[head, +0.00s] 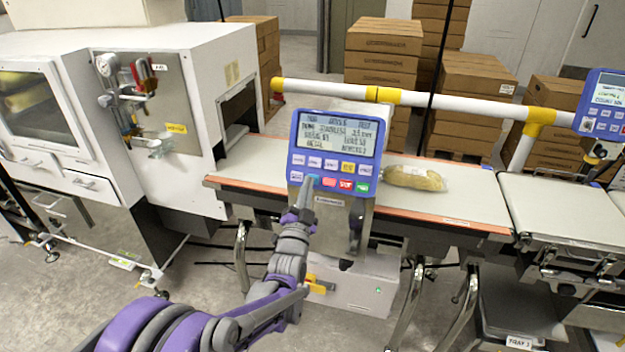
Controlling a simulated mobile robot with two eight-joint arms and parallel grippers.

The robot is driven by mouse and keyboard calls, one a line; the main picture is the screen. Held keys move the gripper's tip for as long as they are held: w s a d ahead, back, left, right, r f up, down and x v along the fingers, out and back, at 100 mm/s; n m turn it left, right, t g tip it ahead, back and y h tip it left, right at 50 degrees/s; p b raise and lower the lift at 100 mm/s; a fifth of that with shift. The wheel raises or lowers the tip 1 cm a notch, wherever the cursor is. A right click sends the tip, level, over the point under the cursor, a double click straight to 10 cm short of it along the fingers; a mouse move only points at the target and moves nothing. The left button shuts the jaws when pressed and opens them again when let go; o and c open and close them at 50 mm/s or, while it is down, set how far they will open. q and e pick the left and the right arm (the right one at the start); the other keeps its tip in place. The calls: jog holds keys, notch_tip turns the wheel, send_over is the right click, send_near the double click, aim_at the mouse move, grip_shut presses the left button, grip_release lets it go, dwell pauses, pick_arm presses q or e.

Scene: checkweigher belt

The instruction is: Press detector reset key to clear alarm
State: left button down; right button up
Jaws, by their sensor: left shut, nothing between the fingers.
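The detector control panel (335,150) is a blue box with a lit grey screen and rows of small keys, standing on a metal post in front of the belt. Its lower key row shows blue, pink, red and green keys, with the red one marked STOP (346,185). My left gripper (310,184) is shut and empty, its tip at the blue key at the lower left of the panel. The tip covers part of that key, and I cannot tell whether it touches. My right gripper is not in view.
A bagged yellowish product (414,178) lies on the belt (465,196) right of the panel. A white machine housing (130,110) stands at the left. A second blue panel (603,105) is at the right edge. A white and yellow rail (440,101) and stacked cartons (383,55) stand behind.

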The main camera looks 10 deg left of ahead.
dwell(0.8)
pick_arm(q)
jog(key=shift+w+f, duration=0.15)
jog(key=shift+w, duration=0.2)
jog(key=shift+w+f+b, duration=0.2)
jog(key=shift+w+b, duration=0.1)
jog(key=shift+w, duration=0.1)
dwell(0.5)
jog(key=shift+s, duration=0.1)
jog(key=shift+s+r, duration=0.35)
jog(key=shift+s, duration=0.3)
jog(key=shift+s, duration=0.1)
jog(key=shift+s+r+p, duration=0.2)
jog(key=shift+s+r, duration=0.2)
jog(key=shift+s, duration=0.3)
jog(key=shift+s+r+p, duration=0.2)
jog(key=shift+s+r, duration=0.15)
jog(key=shift+s, duration=0.4)
jog(key=shift+s+r+p, duration=0.2)
jog(key=shift+s+r, duration=0.2)
jog(key=shift+s, duration=0.3)
